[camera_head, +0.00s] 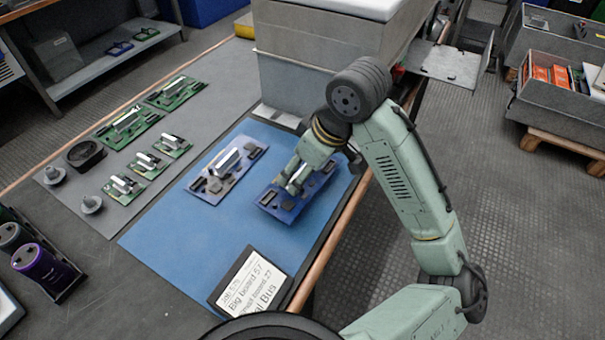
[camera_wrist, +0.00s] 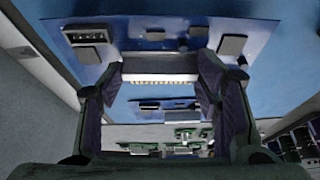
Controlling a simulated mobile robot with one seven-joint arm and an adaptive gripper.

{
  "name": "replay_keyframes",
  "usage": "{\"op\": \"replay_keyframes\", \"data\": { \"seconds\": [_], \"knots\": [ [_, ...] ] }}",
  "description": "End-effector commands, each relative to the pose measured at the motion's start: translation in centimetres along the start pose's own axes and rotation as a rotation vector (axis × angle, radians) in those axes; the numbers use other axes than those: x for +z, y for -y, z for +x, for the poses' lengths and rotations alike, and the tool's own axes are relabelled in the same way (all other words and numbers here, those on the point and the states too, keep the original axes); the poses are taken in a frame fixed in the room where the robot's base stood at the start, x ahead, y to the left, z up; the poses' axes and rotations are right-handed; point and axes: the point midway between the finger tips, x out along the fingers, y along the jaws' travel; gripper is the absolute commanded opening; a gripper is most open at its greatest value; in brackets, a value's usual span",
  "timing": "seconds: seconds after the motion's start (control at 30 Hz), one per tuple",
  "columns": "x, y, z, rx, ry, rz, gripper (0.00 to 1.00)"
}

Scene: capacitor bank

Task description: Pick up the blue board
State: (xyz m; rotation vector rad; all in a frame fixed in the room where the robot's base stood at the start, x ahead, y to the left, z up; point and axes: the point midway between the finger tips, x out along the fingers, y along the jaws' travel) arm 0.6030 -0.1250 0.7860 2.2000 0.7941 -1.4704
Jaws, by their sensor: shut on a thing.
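The blue board (camera_head: 290,211) carries dark parts and a pale block, and shows over the right part of the blue mat (camera_head: 170,255). My gripper (camera_head: 293,185) reaches down onto it from above. In the wrist view the blue board (camera_wrist: 122,30) spans the top, with several dark chips on it. There my gripper (camera_wrist: 160,68) has its two fingers shut on the pale block of the board, one on each side. Whether the board touches the mat or hangs just above it, I cannot tell.
A paler board (camera_head: 224,172) lies on the mat to the left. Several green boards (camera_head: 128,126) lie on the grey mat beyond. A large grey bin (camera_head: 300,80) stands behind. A text sign (camera_head: 250,283) stands at the near edge, and purple-banded cylinders (camera_head: 40,266) at the left.

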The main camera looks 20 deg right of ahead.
Motion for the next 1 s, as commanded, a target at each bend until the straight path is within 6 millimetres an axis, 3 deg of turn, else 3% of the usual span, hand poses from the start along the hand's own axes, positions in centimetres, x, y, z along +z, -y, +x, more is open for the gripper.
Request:
{"op": "replay_keyframes", "data": {
  "seconds": [0.1,0.67,1.0],
  "knots": [
    [-0.2,0.2,-1.5,0.005,0.0,0.0,0.25],
    [8.1,8.9,-6.0,0.005,0.0,0.002,0.25],
    [9.7,10.6,-6.8,0.002,0.0,0.001,0.25]
  ]
}}
